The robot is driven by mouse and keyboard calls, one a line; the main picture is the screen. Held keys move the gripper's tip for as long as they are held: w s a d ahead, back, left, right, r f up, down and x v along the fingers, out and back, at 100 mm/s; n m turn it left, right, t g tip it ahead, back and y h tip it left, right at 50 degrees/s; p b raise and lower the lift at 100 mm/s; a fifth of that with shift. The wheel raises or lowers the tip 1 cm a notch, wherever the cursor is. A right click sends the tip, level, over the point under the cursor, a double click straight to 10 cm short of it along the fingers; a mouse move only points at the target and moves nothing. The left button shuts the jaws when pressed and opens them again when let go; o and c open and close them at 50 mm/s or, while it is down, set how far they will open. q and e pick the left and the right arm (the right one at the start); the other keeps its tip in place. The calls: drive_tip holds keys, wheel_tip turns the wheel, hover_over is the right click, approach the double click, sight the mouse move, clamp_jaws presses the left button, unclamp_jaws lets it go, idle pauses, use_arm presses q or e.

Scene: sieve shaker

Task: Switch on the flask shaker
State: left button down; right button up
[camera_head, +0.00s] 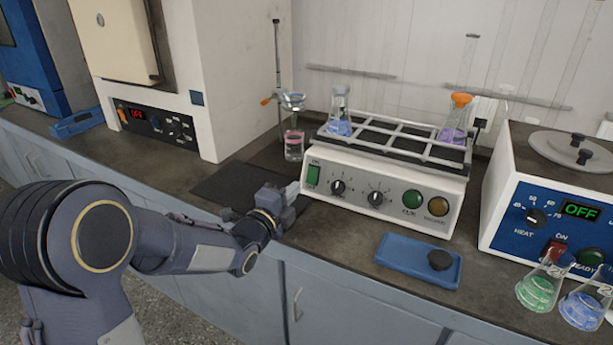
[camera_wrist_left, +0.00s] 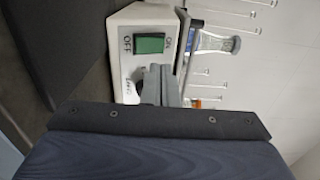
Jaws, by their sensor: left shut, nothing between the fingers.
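The flask shaker (camera_head: 395,187) is a white box on the bench with a rack on top holding a blue flask (camera_head: 340,112) and a purple flask (camera_head: 453,122). Its green power switch (camera_head: 313,175) is at the left end of the front panel, with two black knobs and two round lamps to its right. The switch also shows in the left wrist view (camera_wrist_left: 149,44), between the marks ON and OFF. My left gripper (camera_head: 292,190) is shut and empty, just in front of the panel below the switch. In the wrist view its fingers cover part of a knob. My right gripper is not seen.
A blue tray (camera_head: 408,268) with a black stopper lies in front of the shaker. A blue-fronted water bath (camera_head: 545,215) stands right, with a green flask (camera_head: 537,289) and a blue flask (camera_head: 582,305) before it. A stand with glassware (camera_head: 293,125) is left of the shaker.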

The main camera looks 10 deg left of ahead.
sight(312, 170)
use_arm(q)
drive_tip(key=x, duration=0.7)
